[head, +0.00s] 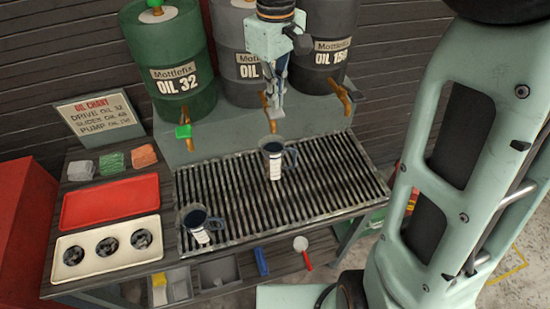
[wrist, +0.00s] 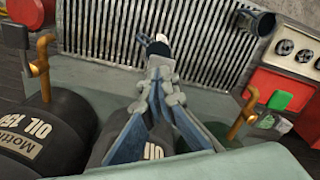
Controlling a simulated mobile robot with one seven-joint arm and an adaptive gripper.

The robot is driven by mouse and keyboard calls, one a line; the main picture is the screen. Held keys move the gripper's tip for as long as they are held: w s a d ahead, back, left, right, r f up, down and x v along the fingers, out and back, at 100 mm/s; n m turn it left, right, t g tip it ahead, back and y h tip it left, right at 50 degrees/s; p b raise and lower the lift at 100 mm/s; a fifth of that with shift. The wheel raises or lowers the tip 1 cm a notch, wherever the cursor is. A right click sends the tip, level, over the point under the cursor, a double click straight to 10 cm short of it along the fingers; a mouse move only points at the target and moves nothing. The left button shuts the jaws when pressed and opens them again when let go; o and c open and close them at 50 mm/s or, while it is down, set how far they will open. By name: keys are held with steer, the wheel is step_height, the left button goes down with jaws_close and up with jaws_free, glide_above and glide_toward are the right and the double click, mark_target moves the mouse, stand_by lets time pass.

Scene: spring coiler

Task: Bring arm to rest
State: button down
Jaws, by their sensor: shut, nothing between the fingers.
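My gripper (head: 274,110) is shut and empty. It points down in front of the middle oil drum (head: 238,70), close to that drum's brass tap. In the wrist view my gripper (wrist: 161,68) shows its fingers together, above the slatted drain grate. A dark blue jug (head: 272,150) with a white scale stands upright on the grate, below my gripper. In the wrist view my fingers partly hide this jug (wrist: 158,45). A second blue jug (head: 199,222) stands at the grate's front left and also shows in the wrist view (wrist: 255,22).
A green drum (head: 168,60) and a dark drum (head: 325,45) flank the middle one, with brass taps projecting. Left are an oil chart sign (head: 99,115), a red tray (head: 110,202) and a cream tray (head: 72,256) with round parts. The grate's right side is clear.

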step_height(320, 180, up, 4)
steer(key=p, duration=0.2)
steer(key=shift+r+p, duration=0.1)
steer(key=shift+p, duration=0.2)
steer(key=shift+a, duration=0.1)
